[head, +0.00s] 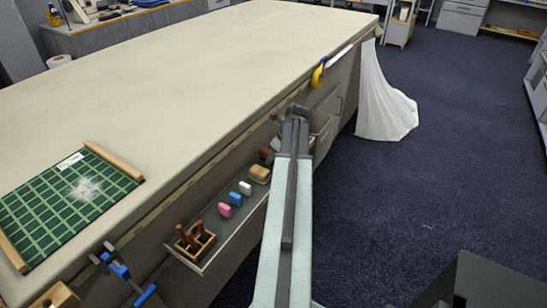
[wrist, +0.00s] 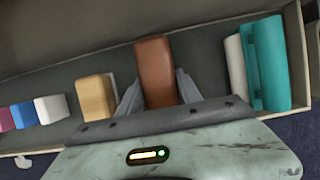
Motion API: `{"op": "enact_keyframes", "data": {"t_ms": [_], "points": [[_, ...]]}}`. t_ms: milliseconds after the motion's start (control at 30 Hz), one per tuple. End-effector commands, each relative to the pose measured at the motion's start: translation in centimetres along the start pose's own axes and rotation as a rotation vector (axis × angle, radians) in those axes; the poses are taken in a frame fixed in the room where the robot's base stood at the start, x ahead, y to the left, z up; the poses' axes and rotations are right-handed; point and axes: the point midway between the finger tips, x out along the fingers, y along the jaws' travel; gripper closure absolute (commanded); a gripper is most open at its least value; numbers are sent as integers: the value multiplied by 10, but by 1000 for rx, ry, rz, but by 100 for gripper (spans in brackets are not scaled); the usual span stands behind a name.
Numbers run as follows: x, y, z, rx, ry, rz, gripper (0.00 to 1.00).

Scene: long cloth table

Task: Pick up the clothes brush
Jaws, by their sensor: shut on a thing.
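The clothes brush, which I take to be the long reddish-brown block (wrist: 155,66), stands between my two grey fingers in the wrist view. My gripper (wrist: 158,92) is shut on it, with one finger on each side. The brush is still inside the shallow tray along the table's side (wrist: 205,47). In the head view, the brush (head: 266,154) shows only as a small brown patch beside the end of my arm. My fingertips are mostly hidden there. The lower end of the brush is hidden behind my gripper in the wrist view.
A tan block (wrist: 95,97) lies close left of my gripper, then white (wrist: 51,109), blue and pink blocks. A teal roll-like thing (wrist: 268,63) is on the right. A wooden holder (head: 195,243) stands at the tray's near end. The table top (head: 190,75) is above.

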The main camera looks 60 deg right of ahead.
Motion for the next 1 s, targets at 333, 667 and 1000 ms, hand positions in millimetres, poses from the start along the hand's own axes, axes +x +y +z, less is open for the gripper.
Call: {"op": "enact_keyframes", "data": {"t_ms": [333, 667, 1000], "points": [[-66, 0, 27, 1, 0, 0, 100], [-95, 0, 39, 1, 0, 0, 100], [-93, -1, 38, 1, 0, 0, 91]]}}
